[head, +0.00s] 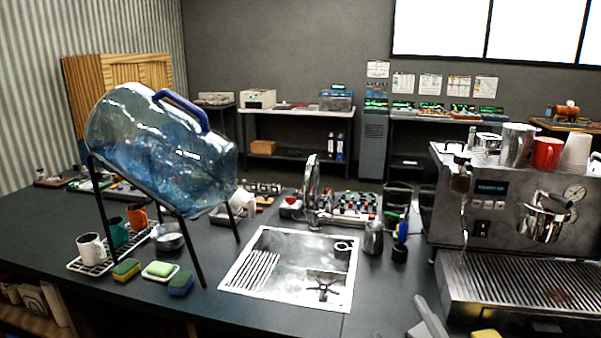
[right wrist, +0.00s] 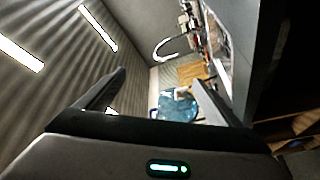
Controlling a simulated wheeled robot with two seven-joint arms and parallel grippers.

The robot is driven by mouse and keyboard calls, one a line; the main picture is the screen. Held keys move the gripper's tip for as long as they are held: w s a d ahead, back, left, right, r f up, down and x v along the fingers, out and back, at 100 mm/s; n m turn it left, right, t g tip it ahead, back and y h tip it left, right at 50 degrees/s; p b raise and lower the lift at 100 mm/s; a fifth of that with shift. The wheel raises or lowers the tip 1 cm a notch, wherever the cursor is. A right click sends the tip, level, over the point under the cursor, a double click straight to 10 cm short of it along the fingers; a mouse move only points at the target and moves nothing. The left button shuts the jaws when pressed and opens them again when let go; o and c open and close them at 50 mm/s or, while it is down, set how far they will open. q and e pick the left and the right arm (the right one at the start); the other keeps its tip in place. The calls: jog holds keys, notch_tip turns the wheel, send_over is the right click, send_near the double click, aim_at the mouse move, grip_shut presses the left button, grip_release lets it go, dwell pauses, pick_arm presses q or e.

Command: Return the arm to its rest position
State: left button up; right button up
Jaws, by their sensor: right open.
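My right gripper (head: 428,318) shows only in part at the bottom edge of the head view, in front of the espresso machine (head: 515,205) and left of its drip tray. In the right wrist view my right gripper (right wrist: 160,77) has its two fingers spread wide, with nothing held between them. The blue water jug (right wrist: 178,107) appears in the background between the fingers. My left gripper is in neither view.
The water jug (head: 160,145) lies tilted on a black stand at the left. Mugs (head: 91,248) and sponges (head: 126,269) sit near it. A metal sink (head: 262,292) with a faucet is in the middle. A metal pitcher (head: 373,238) stands between sink and machine.

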jog(key=s+d+f+m+g+h, duration=0.2)
jog(key=s+f+m+g, duration=0.25)
jog(key=f, duration=0.55)
jog(key=s+d+f+m+g+h, duration=0.25)
jog(key=s+f+g, duration=0.2)
jog(key=f, duration=0.45)
jog(key=s+f+m+g+y, duration=0.15)
jog(key=s+f+g, duration=0.35)
jog(key=s, duration=0.5)
jog(key=s+f+m+g, duration=0.2)
jog(key=s+f+m, duration=0.1)
jog(key=s+f, duration=0.55)
notch_tip(320, 180, down, 27)
jog(key=s+a+g, duration=0.1)
jog(key=s, duration=0.2)
jog(key=s+d+f+g, duration=0.1)
jog(key=s+d+f, duration=0.2)
jog(key=s+f, duration=1.4)
jog(key=shift+s+g, duration=0.3)
jog(key=shift+f+n, duration=0.1)
jog(key=shift+n, duration=0.15)
